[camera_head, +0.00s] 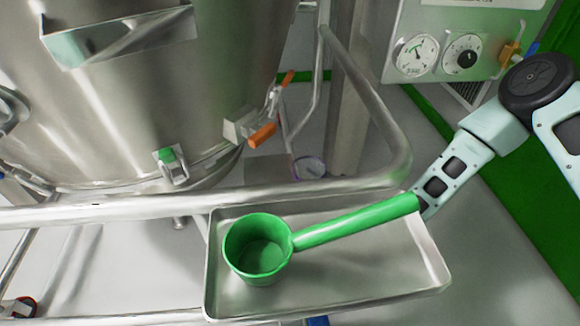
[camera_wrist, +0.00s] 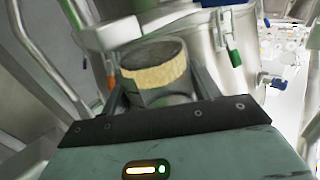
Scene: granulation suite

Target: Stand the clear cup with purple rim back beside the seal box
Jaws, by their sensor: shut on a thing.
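My gripper (camera_wrist: 160,88) shows in the wrist view, shut on a short round thing with a tan band and a dark grey top (camera_wrist: 154,74). Its lower part is hidden by the gripper body. I cannot make out a purple rim on it. In the head view, my arm comes in from the right and passes behind the tray; the gripper is hidden there. A clear round thing with a purple rim (camera_head: 310,168) lies low behind the steel rail in the head view, small and partly unclear. I cannot pick out the seal box in either view.
A steel tray (camera_head: 400,283) holds a green scoop (camera_head: 258,248), its handle reaching right towards my arm. A bent steel rail (camera_head: 250,199) runs behind the tray. A large steel vessel (camera_head: 130,110) fills the left; a gauge panel (camera_head: 465,20) is upper right.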

